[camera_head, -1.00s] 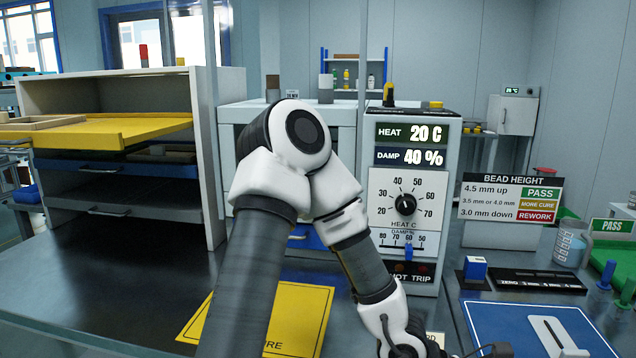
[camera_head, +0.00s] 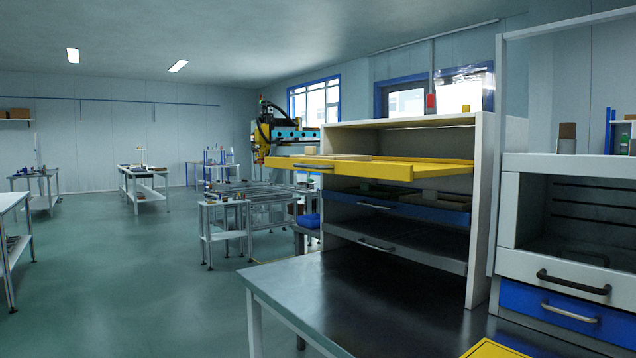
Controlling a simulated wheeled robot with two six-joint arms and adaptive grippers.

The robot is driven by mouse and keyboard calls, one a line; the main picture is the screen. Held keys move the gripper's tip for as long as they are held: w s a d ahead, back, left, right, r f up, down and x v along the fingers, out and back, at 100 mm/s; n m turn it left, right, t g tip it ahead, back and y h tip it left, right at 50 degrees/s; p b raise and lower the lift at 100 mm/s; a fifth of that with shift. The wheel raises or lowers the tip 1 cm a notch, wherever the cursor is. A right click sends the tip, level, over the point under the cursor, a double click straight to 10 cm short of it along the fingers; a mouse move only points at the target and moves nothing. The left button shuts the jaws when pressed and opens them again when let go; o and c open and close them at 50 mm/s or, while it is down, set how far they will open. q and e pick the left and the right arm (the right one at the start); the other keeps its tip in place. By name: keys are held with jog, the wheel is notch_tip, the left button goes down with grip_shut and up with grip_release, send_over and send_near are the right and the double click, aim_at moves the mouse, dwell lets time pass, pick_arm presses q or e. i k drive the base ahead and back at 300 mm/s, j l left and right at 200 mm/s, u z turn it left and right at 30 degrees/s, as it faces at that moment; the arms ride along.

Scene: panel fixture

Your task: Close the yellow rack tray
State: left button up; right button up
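The yellow rack tray (camera_head: 395,172) is pulled out from the top level of the grey rack (camera_head: 486,190). It sticks out toward the left, past the rack's open front, with a handle (camera_head: 313,166) on its front face. A light wooden frame or board (camera_head: 346,157) lies on it. Below it in the rack are a blue tray (camera_head: 440,214) and a grey tray (camera_head: 425,252), both much further in than the yellow one. Neither of my grippers is in view.
The rack stands on a dark bench top (camera_head: 370,310). To the right is a white cabinet (camera_head: 570,215) with a dark handle and a blue drawer (camera_head: 550,308). A yellow sheet (camera_head: 494,349) lies at the bottom edge. Open green floor (camera_head: 150,270) spreads left of the bench.

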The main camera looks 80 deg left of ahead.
aim_at(395, 168)
jog(key=k+u, duration=0.15)
jog(key=u, duration=2.35)
